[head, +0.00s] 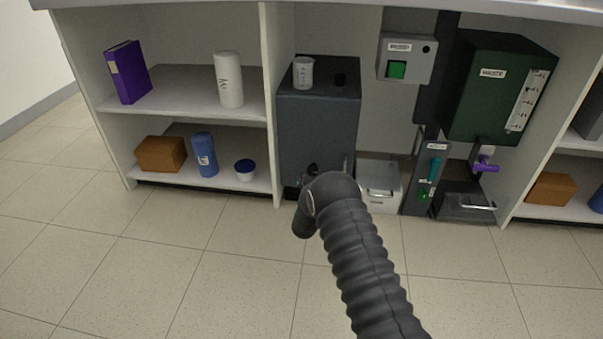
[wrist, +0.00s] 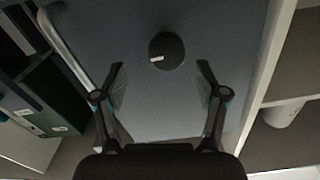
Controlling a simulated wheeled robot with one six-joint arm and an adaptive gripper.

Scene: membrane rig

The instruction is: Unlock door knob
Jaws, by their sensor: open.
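The door knob (wrist: 166,50) is a round dark knob with a short white mark, set on the blue-grey cabinet door (wrist: 165,105) in the wrist view. The mark points left and slightly down there. My gripper (wrist: 160,66) is open and empty, its two fingers spread to either side of the knob in the picture. Whether the fingertips reach the knob's depth I cannot tell. In the head view the grey cabinet (head: 318,115) stands in the middle. A dark knob (head: 312,168) shows just above my arm, which hides my gripper there.
A beaker (head: 303,73) stands on the cabinet. Right of it are a white box (head: 380,185), a switch box (head: 406,58) with a green button, and a dark green waste tank (head: 495,85). Shelves at left hold a white cylinder (head: 229,80) and other items. The front floor is clear.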

